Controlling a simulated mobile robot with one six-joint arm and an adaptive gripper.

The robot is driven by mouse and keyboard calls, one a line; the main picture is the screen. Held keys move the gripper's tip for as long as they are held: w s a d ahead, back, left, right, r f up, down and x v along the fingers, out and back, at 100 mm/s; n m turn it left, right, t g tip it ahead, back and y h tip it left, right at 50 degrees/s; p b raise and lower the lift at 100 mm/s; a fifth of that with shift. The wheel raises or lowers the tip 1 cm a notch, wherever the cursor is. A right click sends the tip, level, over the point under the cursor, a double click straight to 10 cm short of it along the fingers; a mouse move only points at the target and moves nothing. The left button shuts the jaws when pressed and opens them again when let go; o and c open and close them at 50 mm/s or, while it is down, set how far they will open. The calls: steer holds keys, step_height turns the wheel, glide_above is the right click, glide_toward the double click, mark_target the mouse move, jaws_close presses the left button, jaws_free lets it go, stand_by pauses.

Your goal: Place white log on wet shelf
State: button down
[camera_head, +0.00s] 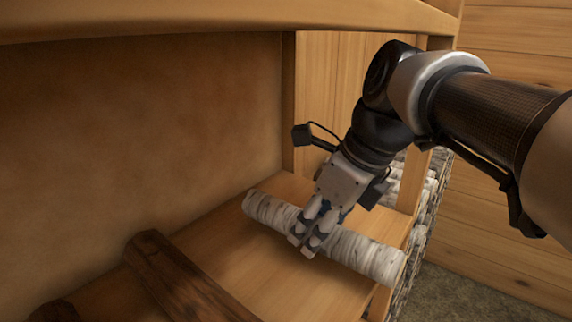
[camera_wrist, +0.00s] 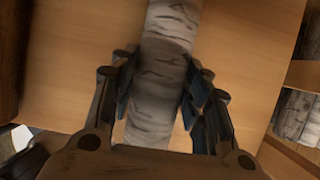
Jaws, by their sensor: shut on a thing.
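The white log (camera_head: 365,253) has pale birch bark with dark marks. In the head view it lies across the right part of a wooden shelf (camera_head: 285,280), at or just above its surface; I cannot tell if it touches. My gripper (camera_head: 306,240) points down and is shut on the log near its middle. In the wrist view the log (camera_wrist: 167,45) runs between the two fingers (camera_wrist: 160,95), with one finger on each side. The fingers hide a short part of the log.
A dark brown log (camera_head: 180,276) lies on the shelf to the left, with another dark piece (camera_head: 55,312) at the lower left corner. More white logs (camera_head: 430,190) are stacked lower, beyond the shelf's right edge. A wooden beam (camera_head: 220,18) crosses above.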

mark_target(300, 211)
steer(key=shift+w+a, duration=0.55)
steer(key=shift+a, duration=0.2)
steer(key=shift+w+a+f+b, duration=0.3)
steer(key=shift+w+a+b, duration=0.1)
steer(key=shift+w+a, duration=0.15)
steer(key=shift+w+a+f+b, duration=0.35)
steer(key=shift+w+a, duration=0.1)
steer(key=shift+a, duration=0.2)
steer(key=shift+f, duration=0.2)
steer(key=shift+s+d+r, duration=0.1)
steer(key=shift+s+r, duration=0.05)
steer(key=shift+r, duration=0.05)
steer(key=shift+f, duration=0.2)
steer(key=c, duration=0.9)
jaws_free()
steer(key=shift+o, duration=0.2)
steer(key=shift+r, duration=0.1)
